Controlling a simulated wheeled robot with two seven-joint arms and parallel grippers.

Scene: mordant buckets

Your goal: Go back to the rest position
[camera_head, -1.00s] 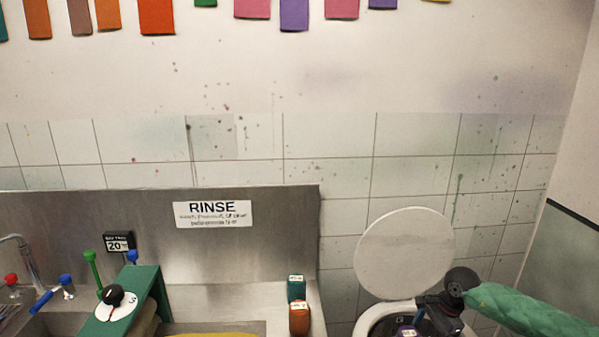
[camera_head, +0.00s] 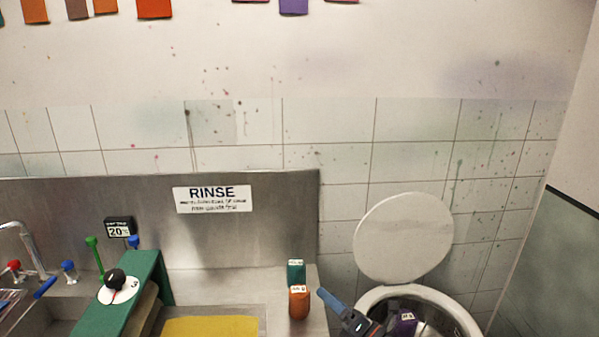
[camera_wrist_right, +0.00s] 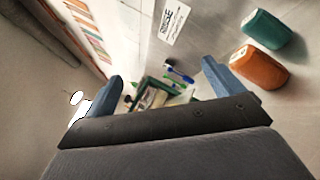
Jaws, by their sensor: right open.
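My right gripper (camera_head: 343,310) is low in the head view, just left of the open bucket (camera_head: 465,312) and right of the orange block. One blue finger shows clearly there. In the right wrist view the gripper (camera_wrist_right: 162,78) has its two blue fingers wide apart with nothing held between them. A purple item (camera_head: 404,320) with a small label shows at the bucket's mouth, partly behind the gripper. The round white lid (camera_head: 404,238) stands upright against the tiled wall behind the bucket. My left gripper is not in view.
An orange block (camera_head: 299,303) and a dark green block (camera_head: 296,272) stand at the steel counter's right end. A green stand with a dial (camera_head: 118,290), a yellow sheet (camera_head: 212,327) and a tap (camera_head: 25,245) are further left. A RINSE sign (camera_head: 212,199) is on the backsplash.

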